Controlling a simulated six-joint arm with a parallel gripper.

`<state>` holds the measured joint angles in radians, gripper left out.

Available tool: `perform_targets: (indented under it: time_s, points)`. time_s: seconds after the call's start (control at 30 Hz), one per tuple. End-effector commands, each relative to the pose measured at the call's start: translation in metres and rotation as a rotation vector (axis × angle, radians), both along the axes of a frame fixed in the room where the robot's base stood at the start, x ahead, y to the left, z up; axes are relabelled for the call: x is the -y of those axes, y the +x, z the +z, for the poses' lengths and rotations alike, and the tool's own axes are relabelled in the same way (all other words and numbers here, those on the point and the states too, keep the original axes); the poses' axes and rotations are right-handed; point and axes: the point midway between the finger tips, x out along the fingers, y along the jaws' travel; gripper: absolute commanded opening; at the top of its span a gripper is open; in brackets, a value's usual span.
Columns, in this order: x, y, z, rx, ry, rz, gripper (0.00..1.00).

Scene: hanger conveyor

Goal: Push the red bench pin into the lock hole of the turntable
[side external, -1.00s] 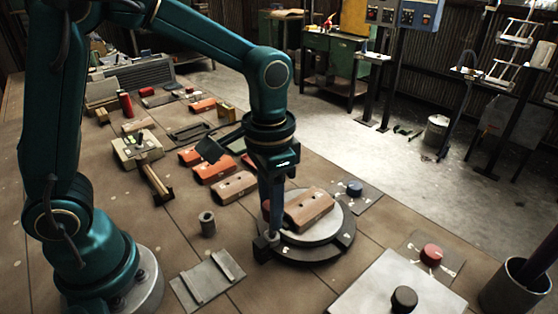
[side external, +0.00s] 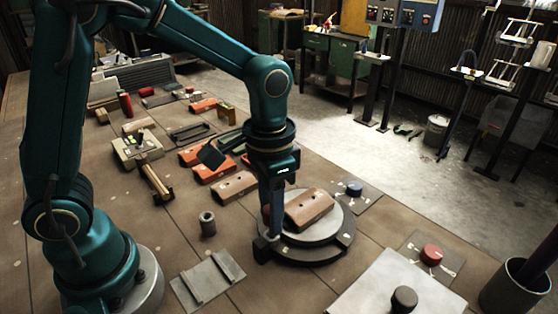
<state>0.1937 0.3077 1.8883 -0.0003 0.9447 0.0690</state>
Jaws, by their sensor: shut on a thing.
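My gripper (side external: 273,232) points straight down just above and beside this block. It is shut on the red bench pin (side external: 266,212), of which only a small dark-red part shows beside the fingers. The pin's lower end and the lock hole are hidden, so I cannot tell how far the pin is in.
A hollow grey cylinder (side external: 207,223) and a grey ribbed plate (side external: 208,280) are left of the turntable. Orange and brown blocks (side external: 213,169) lie behind.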

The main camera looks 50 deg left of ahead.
Motion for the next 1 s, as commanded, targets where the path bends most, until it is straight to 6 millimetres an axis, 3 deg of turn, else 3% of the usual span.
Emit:
perform_targets:
  time_s: [1.0]
  points:
    - [0.000, 0.000, -0.020, -0.002, 0.001, 0.000, 0.00]
